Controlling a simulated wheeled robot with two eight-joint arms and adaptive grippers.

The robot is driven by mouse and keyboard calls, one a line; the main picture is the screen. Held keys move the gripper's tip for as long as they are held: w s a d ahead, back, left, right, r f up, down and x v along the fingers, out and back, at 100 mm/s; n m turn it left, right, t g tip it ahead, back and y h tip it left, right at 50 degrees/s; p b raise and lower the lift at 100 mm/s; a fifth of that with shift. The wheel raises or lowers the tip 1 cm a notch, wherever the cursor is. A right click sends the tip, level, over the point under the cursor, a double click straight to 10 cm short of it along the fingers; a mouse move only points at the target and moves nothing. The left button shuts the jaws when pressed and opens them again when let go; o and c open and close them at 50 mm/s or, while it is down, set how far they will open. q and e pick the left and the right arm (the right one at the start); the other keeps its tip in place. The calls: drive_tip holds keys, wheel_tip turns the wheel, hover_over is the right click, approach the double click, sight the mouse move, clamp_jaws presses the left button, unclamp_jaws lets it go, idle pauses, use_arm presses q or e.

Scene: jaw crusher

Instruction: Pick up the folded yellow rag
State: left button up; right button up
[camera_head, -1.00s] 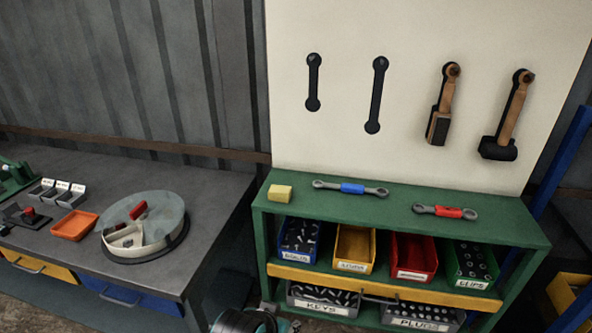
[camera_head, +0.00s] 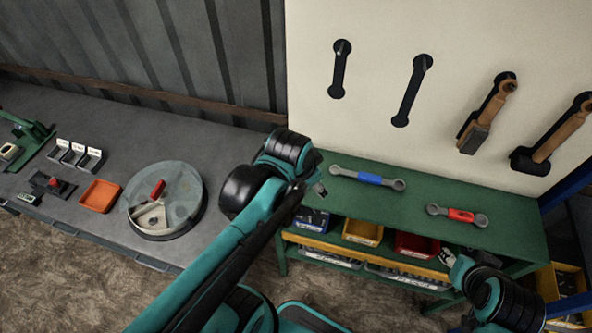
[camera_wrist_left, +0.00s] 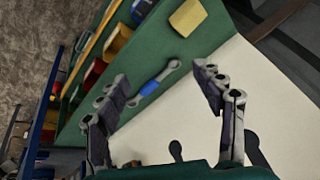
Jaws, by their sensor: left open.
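The folded yellow rag (camera_wrist_left: 188,17) shows in the left wrist view as a small pale yellow block at one end of the green shelf top (camera_wrist_left: 190,45). In the head view it is hidden behind my left arm. My left gripper (camera_wrist_left: 160,75) is open and empty, with its fingers spread wide. The rag lies beyond the fingertips, apart from them. In the head view only a small grey part of this gripper (camera_head: 319,189) shows past the wrist, above the shelf's left end.
A blue-handled wrench (camera_head: 368,178) and a red-handled wrench (camera_head: 457,215) lie on the shelf top. A pale tool board (camera_head: 440,35) with hanging hammers stands behind. A grey workbench (camera_head: 110,130) with a round tray (camera_head: 190,215) is on the left.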

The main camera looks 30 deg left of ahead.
use_arm(q)
drive_tip(key=w+a+f+m+g, duration=0.1)
drive_tip(key=w+a+f+m, duration=0.1)
drive_tip(key=f+m, duration=0.1)
drive_tip(key=w+a+f+m+g, duration=0.2)
drive_tip(key=w+f+m, duration=0.1)
drive_tip(key=w+a+f+m+g, duration=0.1)
drive_tip(key=w+a+f+m, duration=0.1)
drive_tip(key=a+m, duration=0.1)
drive_tip(key=shift+w+f+m+g, duration=0.35)
drive_tip(key=shift+f+m+g, duration=0.05)
drive_tip(key=shift+m, duration=0.2)
drive_tip(key=shift+a+f, duration=0.1)
drive_tip(key=shift+f, duration=0.25)
drive_tip(key=shift+m, duration=0.4)
drive_tip(key=f, duration=0.2)
drive_tip(key=f+b, duration=0.1)
drive_tip(key=f, duration=0.2)
drive_tip(key=a+f, duration=0.1)
drive_tip(key=f, duration=0.1)
drive_tip(key=shift+w+f+b, duration=0.3)
drive_tip(key=shift+f+b, duration=0.05)
drive_tip(key=shift+f, duration=0.05)
drive_tip(key=c, duration=1)
